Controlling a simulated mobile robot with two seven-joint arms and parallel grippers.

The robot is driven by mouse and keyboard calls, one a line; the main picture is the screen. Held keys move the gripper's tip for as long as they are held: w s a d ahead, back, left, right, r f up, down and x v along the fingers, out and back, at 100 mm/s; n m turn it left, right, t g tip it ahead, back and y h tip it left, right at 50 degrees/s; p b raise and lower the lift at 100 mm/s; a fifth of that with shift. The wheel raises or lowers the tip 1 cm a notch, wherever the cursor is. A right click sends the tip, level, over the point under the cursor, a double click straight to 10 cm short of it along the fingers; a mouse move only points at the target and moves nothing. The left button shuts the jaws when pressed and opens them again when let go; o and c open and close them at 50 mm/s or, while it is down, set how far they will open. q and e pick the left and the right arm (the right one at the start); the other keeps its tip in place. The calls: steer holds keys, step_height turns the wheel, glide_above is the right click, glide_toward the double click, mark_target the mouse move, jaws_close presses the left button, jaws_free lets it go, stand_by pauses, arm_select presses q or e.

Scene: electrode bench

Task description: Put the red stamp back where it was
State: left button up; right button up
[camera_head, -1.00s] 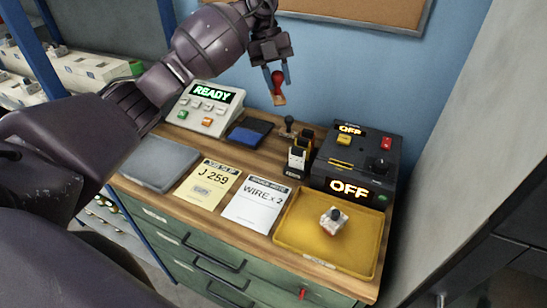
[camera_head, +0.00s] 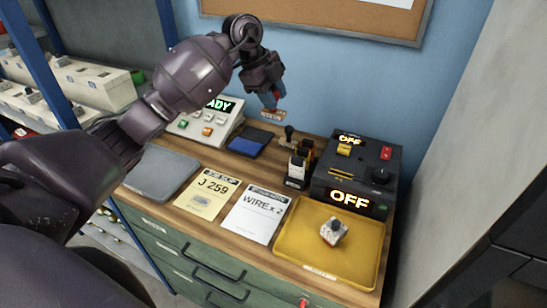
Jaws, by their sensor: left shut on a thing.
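My left gripper (camera_head: 273,96) is shut on the red stamp (camera_head: 272,112). It holds the stamp in the air above the back of the bench, in front of the blue wall. The stamp's flat base shows below the fingers, and its red handle is mostly hidden by them. Below and to the right, a dark-handled stamp (camera_head: 289,133) stands at the back of the bench. The blue ink pad (camera_head: 246,143) lies open to the left of it. My right gripper is not in view.
A console reading READY (camera_head: 206,123) stands at left. A black control box (camera_head: 355,175) stands at right. In front are a grey pad (camera_head: 161,174), two papers (camera_head: 207,193), (camera_head: 256,213) and a yellow tray (camera_head: 302,249) holding a small part (camera_head: 333,231). A black holder (camera_head: 297,168) stands mid-bench.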

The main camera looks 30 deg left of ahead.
arm_select(q)
step_height(320, 180, down, 17)
steer(key=shift+r+b, duration=0.15)
steer(key=shift+b, duration=0.25)
steer(key=shift+f, duration=0.45)
steer(key=o, duration=0.6)
steer(key=shift+o, duration=0.9)
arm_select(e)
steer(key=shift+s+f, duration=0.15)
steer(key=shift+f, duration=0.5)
